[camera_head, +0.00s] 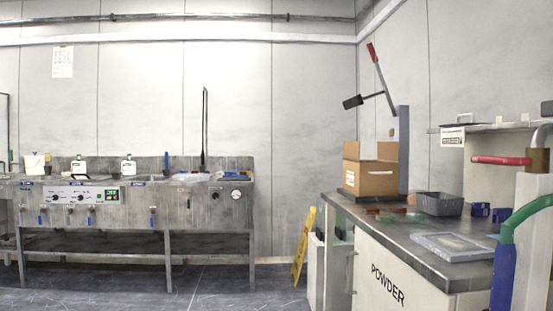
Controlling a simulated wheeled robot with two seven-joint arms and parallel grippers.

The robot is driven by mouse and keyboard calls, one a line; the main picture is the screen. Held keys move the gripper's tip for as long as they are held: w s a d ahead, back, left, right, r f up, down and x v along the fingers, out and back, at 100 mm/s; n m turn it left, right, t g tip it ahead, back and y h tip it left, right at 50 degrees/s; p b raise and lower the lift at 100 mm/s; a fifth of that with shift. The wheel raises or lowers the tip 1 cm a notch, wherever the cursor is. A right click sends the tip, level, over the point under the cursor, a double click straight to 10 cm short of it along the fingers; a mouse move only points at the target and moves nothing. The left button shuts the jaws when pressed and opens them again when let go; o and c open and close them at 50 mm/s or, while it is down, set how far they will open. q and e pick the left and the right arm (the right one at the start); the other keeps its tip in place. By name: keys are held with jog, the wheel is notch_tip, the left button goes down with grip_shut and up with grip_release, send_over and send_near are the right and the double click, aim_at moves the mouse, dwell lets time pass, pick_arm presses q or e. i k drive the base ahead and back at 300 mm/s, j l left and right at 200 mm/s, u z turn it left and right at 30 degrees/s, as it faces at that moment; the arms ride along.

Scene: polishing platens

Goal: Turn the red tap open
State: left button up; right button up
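A red bar-shaped handle (501,160) shows at the far right, roughly level, in front of a pale cabinet or machine. Its right end meets a grey and brass-coloured pipe fitting (539,158); this looks like the red tap, though how it is set I cannot tell. Another red-handled lever (372,54) stands tilted up above the cardboard box. Neither of my grippers is in view.
A worktop (440,268) marked POWDER carries a cardboard box (370,178), a grey bin (440,204) and a flat tray. A green and blue pipe (507,240) rises at the right. A steel sink bench (215,208) stands left, a yellow sign (303,248) mid-floor. The front floor is clear.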

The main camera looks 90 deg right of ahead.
aim_at(502, 161)
jog(key=z, duration=4.05)
